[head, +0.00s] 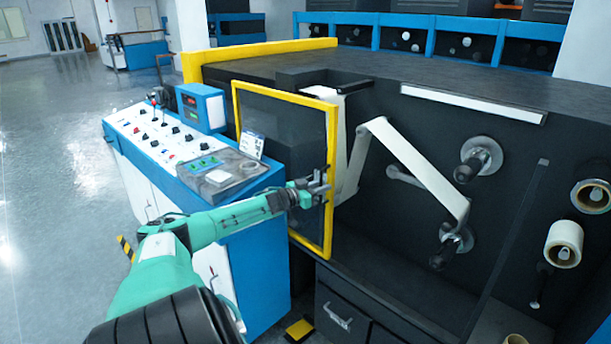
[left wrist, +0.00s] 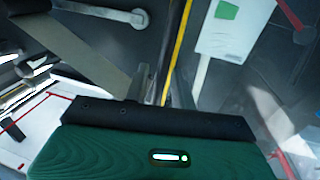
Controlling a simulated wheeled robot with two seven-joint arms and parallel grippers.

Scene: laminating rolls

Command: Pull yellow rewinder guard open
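The yellow rewinder guard (head: 331,150) is a yellow-framed, see-through panel on the front of the dark machine, seen at an angle in the head view. My left gripper (head: 322,187) is at the right upright of its frame, about mid-height, where a small grey handle seems to be. In the left wrist view a yellow bar (left wrist: 181,42) of the guard runs down toward the gap between my left fingertips (left wrist: 162,85). Whether the fingers touch or clasp the handle is unclear. My right gripper is not in view.
A blue and white control console (head: 180,140) stands left of the guard, under my left arm. White web (head: 410,160) runs over rollers to the right of the guard. A drawer with a handle (head: 338,317) is below. The grey floor (head: 50,160) at far left is clear.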

